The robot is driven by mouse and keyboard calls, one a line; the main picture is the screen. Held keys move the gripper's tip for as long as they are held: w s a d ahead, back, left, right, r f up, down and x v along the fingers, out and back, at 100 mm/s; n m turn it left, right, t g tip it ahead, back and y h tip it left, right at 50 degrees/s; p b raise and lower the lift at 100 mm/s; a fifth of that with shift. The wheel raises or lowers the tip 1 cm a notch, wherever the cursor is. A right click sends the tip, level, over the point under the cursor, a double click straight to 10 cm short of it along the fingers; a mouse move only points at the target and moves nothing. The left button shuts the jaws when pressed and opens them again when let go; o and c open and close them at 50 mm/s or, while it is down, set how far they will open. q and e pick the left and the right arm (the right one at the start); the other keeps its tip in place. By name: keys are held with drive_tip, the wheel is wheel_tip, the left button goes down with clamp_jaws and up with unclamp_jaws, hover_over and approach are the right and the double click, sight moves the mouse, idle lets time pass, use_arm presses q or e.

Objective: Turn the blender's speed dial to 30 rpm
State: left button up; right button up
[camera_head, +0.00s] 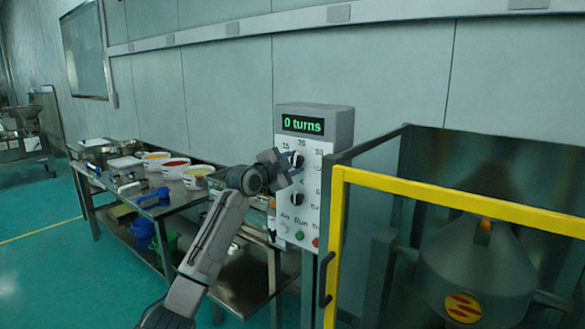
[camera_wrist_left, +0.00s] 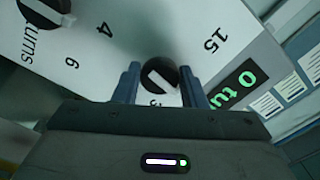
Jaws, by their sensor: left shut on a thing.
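The grey control box (camera_head: 314,176) has a white front with two dark dials. My left gripper (camera_head: 290,168) is at the upper dial (camera_head: 298,158) and partly hides it. In the left wrist view my left gripper (camera_wrist_left: 159,84) has one finger on each side of this dial (camera_wrist_left: 158,73), shut on it. The dial has a white pointer bar; which number it marks is unclear. The lower dial (camera_head: 296,199) is free and shows at the wrist view's top left (camera_wrist_left: 48,10). The green display (camera_head: 302,125) reads "0 turns". My right gripper is not in view.
Below the dials are a green button (camera_head: 299,235) and a red button (camera_head: 316,242). A yellow-barred guard frame (camera_head: 450,205) stands close on the right, around a grey vessel (camera_head: 478,265). A metal table (camera_head: 140,200) with tubs is on the left.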

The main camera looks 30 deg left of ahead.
use_arm(q)
drive_tip(key=m, duration=0.3)
drive_tip(key=shift+m+b, duration=0.35)
drive_tip(key=shift+m, duration=0.05)
drive_tip(key=m, duration=0.4)
drive_tip(key=shift+b, duration=0.3)
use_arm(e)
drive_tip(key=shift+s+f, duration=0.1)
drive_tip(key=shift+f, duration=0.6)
use_arm(q)
drive_tip(key=shift+m, duration=0.3)
drive_tip(key=o, duration=1)
drive_tip(key=shift+s+a+b, duration=0.1)
drive_tip(key=shift+s+b, duration=0.2)
drive_tip(key=shift+s, duration=0.25)
drive_tip(key=shift+s+a+b, duration=0.15)
drive_tip(key=shift+s+b, duration=0.65)
drive_tip(key=shift+s, duration=1.65)
drive_tip(key=shift+s+a+b, duration=0.15)
drive_tip(key=shift+s+b, duration=0.6)
drive_tip(key=shift+s, duration=1.65)
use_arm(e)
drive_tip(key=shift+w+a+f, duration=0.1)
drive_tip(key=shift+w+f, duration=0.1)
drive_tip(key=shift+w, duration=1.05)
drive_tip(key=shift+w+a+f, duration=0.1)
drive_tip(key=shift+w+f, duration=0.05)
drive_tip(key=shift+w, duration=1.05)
